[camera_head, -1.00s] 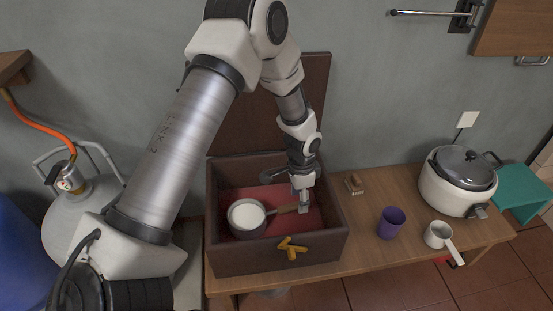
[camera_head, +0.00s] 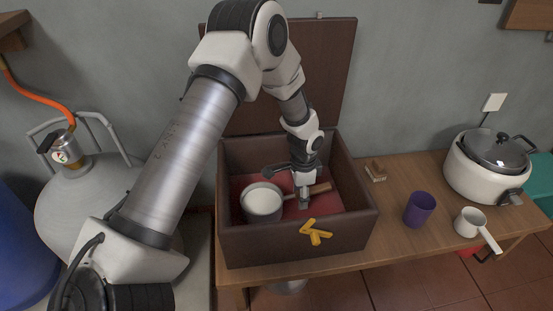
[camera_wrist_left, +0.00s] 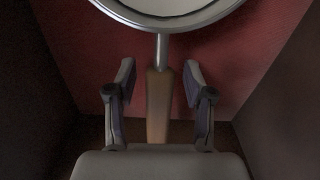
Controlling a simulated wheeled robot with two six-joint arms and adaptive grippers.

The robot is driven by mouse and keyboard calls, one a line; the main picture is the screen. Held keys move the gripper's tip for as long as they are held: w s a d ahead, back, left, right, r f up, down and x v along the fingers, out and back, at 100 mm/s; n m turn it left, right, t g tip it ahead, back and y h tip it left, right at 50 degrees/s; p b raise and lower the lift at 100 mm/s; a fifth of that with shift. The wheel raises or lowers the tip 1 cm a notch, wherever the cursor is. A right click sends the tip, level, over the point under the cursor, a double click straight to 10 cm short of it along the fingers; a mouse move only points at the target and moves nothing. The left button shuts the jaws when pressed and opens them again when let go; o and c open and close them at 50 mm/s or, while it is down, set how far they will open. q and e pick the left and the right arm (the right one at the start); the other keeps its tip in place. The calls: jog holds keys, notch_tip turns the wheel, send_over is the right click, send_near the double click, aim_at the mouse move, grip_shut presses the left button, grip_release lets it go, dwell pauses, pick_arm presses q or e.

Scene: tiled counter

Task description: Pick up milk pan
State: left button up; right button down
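The milk pan (camera_head: 262,203), a round grey pan with a whitish inside, sits on the red floor of a dark brown open box (camera_head: 300,243). Its wooden handle (camera_head: 321,188) points right. My left gripper (camera_head: 303,200) reaches down into the box at the handle. In the left wrist view the wooden handle (camera_wrist_left: 158,105) runs between the two fingers of the left gripper (camera_wrist_left: 160,90), with a gap on each side. The fingers are open, and the pan's rim (camera_wrist_left: 163,25) lies beyond them. My right gripper is not in view.
The box walls stand close around the gripper, and its lid (camera_head: 330,70) is raised behind. On the wooden counter (camera_head: 400,210) to the right are a purple cup (camera_head: 419,209), a small white pot (camera_head: 469,222), a rice cooker (camera_head: 488,168) and a small brown item (camera_head: 376,171).

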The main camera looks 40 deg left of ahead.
pick_arm(q)
grip_shut()
